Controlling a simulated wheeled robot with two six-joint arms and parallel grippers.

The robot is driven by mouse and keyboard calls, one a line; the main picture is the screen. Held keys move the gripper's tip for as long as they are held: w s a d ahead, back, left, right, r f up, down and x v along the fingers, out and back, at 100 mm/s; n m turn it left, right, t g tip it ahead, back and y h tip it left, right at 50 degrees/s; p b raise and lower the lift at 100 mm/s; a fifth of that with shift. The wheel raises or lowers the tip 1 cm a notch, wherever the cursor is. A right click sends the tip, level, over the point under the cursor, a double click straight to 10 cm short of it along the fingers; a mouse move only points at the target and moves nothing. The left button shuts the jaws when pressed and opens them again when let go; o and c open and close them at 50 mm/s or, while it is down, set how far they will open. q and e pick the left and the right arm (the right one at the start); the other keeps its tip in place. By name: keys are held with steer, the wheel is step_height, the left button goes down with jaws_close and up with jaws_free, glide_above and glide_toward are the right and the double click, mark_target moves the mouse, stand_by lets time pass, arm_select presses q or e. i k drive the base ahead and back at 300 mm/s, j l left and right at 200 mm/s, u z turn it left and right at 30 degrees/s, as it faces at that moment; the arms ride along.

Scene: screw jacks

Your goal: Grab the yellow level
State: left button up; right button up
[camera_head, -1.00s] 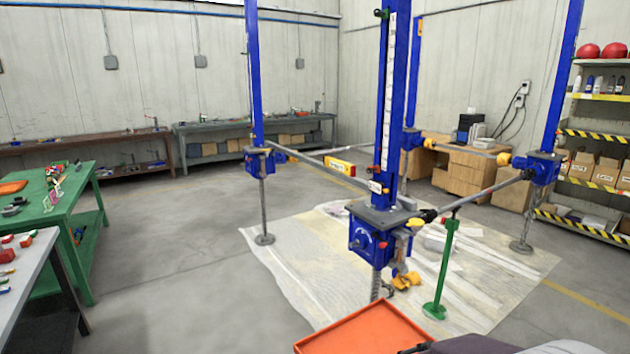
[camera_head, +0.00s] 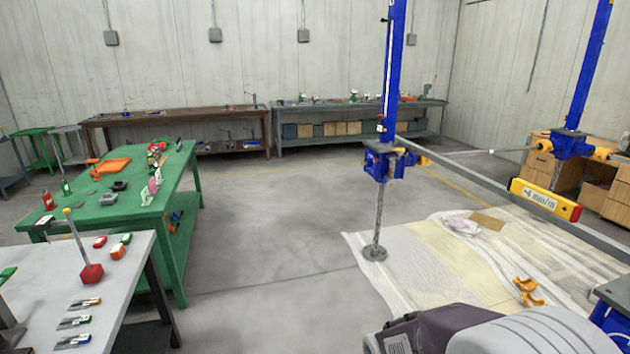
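The yellow level (camera_head: 545,200) is on the right side of the head view. It is a long yellow bar with red end parts and a pale printed label on its side. It lies lengthwise along a grey horizontal beam (camera_head: 471,183) between the blue jack columns and seems to rest on or against it; I cannot tell which. Neither of my grippers is in view. Grey and dark parts of my own body show at the bottom right edge.
A blue screw jack (camera_head: 384,162) stands on the floor left of the level. A pale sheet (camera_head: 455,270) covers the floor below. A green table (camera_head: 130,209) and a grey table (camera_head: 60,262) with tools stand at left. The floor between is clear.

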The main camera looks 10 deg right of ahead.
mark_target(568, 210)
steer(key=i+l+z, duration=0.35)
steer(key=i, duration=0.15)
steer(key=i+z, duration=0.35)
steer(key=i, duration=0.15)
steer(key=i+z, duration=0.35)
steer(key=i, duration=0.15)
steer(key=i+j+z, duration=0.35)
steer(key=i, duration=0.15)
steer(key=i+j+z, duration=0.2)
steer(key=i+z, duration=0.15)
steer(key=i, duration=0.15)
